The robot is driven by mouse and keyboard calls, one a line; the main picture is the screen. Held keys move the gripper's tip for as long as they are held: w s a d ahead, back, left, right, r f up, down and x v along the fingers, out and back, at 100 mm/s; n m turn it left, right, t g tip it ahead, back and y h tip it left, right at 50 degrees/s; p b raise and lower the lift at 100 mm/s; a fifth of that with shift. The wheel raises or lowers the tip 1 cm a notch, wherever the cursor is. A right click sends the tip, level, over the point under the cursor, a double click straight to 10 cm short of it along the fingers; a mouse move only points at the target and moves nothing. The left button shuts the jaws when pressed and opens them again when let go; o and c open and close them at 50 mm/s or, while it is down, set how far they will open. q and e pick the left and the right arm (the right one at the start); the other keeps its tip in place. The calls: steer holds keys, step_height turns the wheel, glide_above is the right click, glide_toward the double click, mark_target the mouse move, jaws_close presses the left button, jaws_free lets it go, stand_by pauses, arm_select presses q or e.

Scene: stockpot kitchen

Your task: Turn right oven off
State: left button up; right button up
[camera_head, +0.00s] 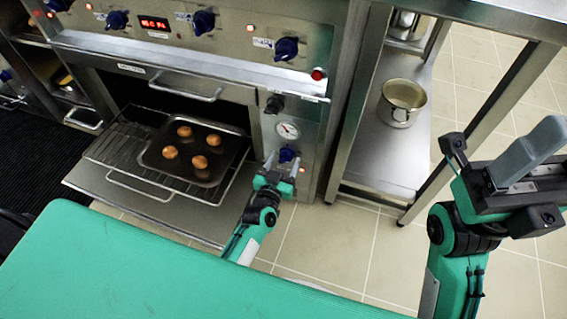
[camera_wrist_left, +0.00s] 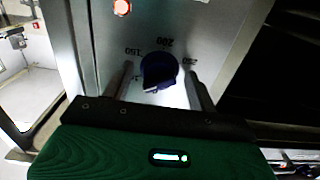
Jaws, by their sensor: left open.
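A dark blue oven knob (camera_head: 287,154) sits low on the steel panel right of the open oven, below a round dial gauge (camera_head: 287,130). In the left wrist view the knob (camera_wrist_left: 158,72) has temperature numbers around it. My left gripper (camera_head: 281,167) is at this knob; in its wrist view the open fingers (camera_wrist_left: 159,88) stand one on each side, with gaps showing. An orange-red light (camera_wrist_left: 122,8) glows near the knob. My right gripper (camera_head: 528,155) is raised at the right, away from the oven; its finger gap is unclear.
The oven door (camera_head: 150,202) is down, with a rack and a dark tray (camera_head: 214,172) of several brown buns pulled out. More blue knobs line the upper panel. A steel shelf (camera_head: 378,155) with a pot (camera_head: 402,103) stands at right. Tiled floor (camera_head: 335,245) is free.

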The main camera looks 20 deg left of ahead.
arm_select(q)
steer(key=shift+c, duration=0.5)
steer(key=c, duration=0.9)
